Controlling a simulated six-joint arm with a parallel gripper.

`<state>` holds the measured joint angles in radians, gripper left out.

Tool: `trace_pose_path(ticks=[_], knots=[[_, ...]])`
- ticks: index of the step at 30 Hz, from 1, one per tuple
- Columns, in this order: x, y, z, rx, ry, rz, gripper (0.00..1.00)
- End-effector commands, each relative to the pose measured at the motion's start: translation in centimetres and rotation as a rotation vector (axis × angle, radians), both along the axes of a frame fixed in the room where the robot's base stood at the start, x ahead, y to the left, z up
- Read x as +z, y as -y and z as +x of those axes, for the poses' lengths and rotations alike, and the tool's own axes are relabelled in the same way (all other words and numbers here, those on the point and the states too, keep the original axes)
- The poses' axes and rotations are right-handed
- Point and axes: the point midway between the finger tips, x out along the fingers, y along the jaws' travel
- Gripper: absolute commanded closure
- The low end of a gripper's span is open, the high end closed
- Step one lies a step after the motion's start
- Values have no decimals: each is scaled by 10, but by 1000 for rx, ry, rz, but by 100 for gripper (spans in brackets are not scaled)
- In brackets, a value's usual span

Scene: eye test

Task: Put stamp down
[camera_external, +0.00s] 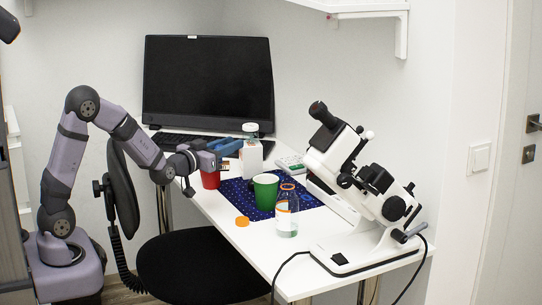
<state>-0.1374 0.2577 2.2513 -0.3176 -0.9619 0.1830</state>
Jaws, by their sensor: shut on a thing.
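My gripper (222,157) reaches in from the left over the near-left part of the white table, above the red cup. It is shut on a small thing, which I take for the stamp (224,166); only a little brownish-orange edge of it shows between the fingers. The stamp is held above the table, and most of its shape is too small to make out. A blue part shows at the top of the gripper.
A red cup (210,179) stands just below my gripper. A green cup (265,192) and a clear bottle (287,211) stand on or beside a dark blue mat (232,191). An orange cap (242,221) lies in front. A white bottle (251,157), a monitor (208,85) and a microscope (362,190) stand around.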

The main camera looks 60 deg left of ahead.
Motion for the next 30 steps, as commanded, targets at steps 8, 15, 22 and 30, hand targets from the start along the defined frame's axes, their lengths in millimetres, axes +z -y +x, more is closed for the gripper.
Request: trace_pose_path(ticks=[8, 15, 22, 30], knots=[[-45, 0, 0, -2, -4, -1, 100], [-55, 0, 0, -2, 1, 0, 100], [-72, 1, 0, -2, -3, -1, 100], [-93, 1, 0, -2, 0, 0, 100]])
